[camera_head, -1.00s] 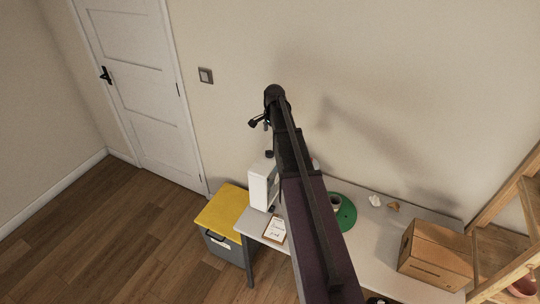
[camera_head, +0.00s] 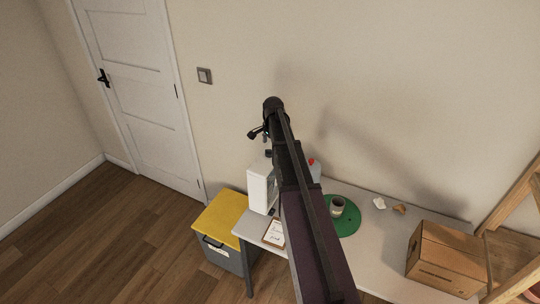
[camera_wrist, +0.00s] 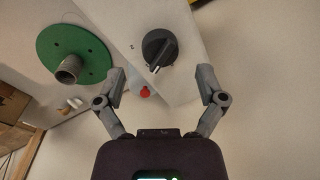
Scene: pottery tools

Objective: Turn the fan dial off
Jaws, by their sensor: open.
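The fan dial (camera_wrist: 158,48) is a round black knob with a raised grip bar and a pale pointer mark, on a white box (camera_wrist: 185,25). The white box also shows in the head view (camera_head: 258,189), on the table; its dial cannot be made out there. My gripper (camera_wrist: 162,83) is open and empty in the wrist view. Its two fingers spread to either side below the dial in the picture, apart from it. In the head view my gripper (camera_head: 261,143) hangs above the white box, and my arm hides part of the table.
A green disc (camera_head: 348,222) with a grey cup (camera_head: 337,206) lies right of the box. A red-capped bottle (camera_head: 313,166) stands close behind. A cardboard box (camera_head: 447,258), a framed card (camera_head: 274,233) and a yellow-lidded bin (camera_head: 221,213) are nearby. The wall is behind.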

